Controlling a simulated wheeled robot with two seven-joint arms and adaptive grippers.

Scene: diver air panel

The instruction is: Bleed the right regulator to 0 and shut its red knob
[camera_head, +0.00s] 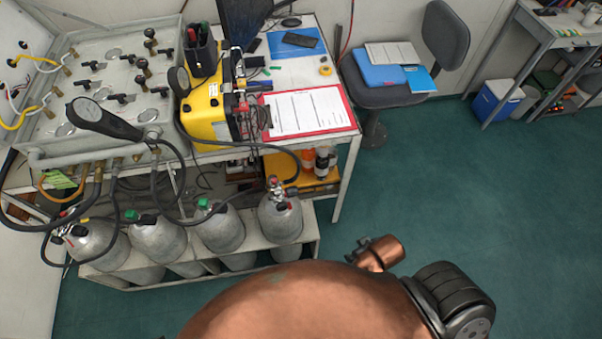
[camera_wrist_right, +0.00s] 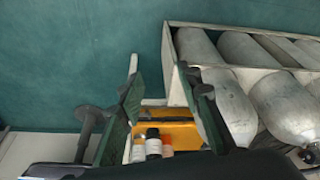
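On the rightmost grey cylinder (camera_head: 281,222) in the head view, a small metal regulator (camera_head: 276,188) with red on it sits on the neck. A dark hose runs near the regulator. My right gripper (camera_wrist_right: 164,85) is open and empty in the right wrist view, its two fingers well apart. Beyond the fingers is an orange case with bottles; the regulator does not show clearly there. My left gripper is not in view.
A grey valve panel (camera_head: 130,45) with gauges stands at left, beside a yellow case (camera_head: 205,110) and a red clipboard (camera_head: 308,110). A rack (camera_head: 210,272) holds the cylinders. A large copper-coloured rounded shape (camera_head: 300,305) blocks the bottom. Green floor (camera_head: 480,180) is clear at right.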

